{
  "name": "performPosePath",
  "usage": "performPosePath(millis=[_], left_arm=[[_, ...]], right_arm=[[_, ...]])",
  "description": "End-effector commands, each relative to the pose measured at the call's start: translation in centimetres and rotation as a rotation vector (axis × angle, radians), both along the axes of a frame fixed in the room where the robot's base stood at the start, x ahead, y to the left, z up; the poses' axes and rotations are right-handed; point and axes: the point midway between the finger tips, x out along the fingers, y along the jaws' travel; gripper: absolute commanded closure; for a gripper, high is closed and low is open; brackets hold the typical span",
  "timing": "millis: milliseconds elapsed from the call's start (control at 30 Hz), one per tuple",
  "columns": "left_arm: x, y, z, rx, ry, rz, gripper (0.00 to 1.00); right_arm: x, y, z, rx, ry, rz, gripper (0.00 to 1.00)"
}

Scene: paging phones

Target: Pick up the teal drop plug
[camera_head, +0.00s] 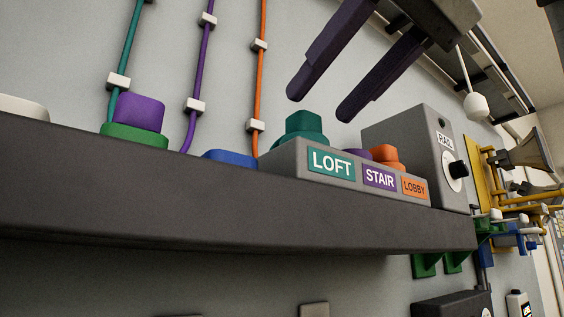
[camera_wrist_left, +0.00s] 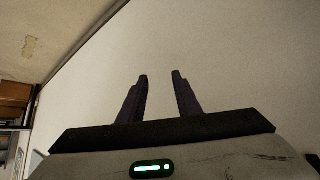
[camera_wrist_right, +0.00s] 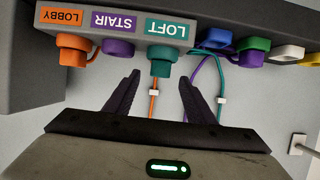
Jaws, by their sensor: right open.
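The teal drop plug (camera_head: 303,126) stands upright in the grey box (camera_head: 290,165) behind its LOFT label (camera_head: 331,162). The plug also shows in the right wrist view (camera_wrist_right: 161,62), where it lies between the lines of the two fingers. My right gripper (camera_head: 318,106) is open and empty, its dark fingers pointing down a little above the plug and apart from it. My left gripper (camera_wrist_left: 160,76) is open and empty, facing a bare pale surface away from the shelf; it does not show in the head view.
A purple plug (camera_head: 357,154) and an orange plug (camera_head: 384,153) sit beside the teal one. The taller RAIL box (camera_head: 412,139) stands at right. A blue piece (camera_head: 230,157) and a purple block (camera_head: 138,111) on a green base (camera_head: 135,136) are on the shelf (camera_head: 180,205).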

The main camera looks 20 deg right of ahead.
Motion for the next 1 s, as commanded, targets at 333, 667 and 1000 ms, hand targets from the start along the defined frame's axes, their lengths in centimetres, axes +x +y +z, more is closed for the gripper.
performPosePath(millis=[333,667,1000], left_arm=[[-2.3,0.0,-1.0,0.002,0.050,-0.001,0.69],[-2.0,-0.1,0.2,0.001,0.043,-0.002,0.69],[-1.0,-0.1,0.9,-0.001,0.021,-0.002,0.69]], right_arm=[[3.7,1.6,-1.6,-0.007,0.000,0.003,0.50],[7.3,2.4,-2.7,-0.007,0.001,0.001,0.50],[8.8,3.0,-3.5,-0.005,-0.002,0.002,0.50]])
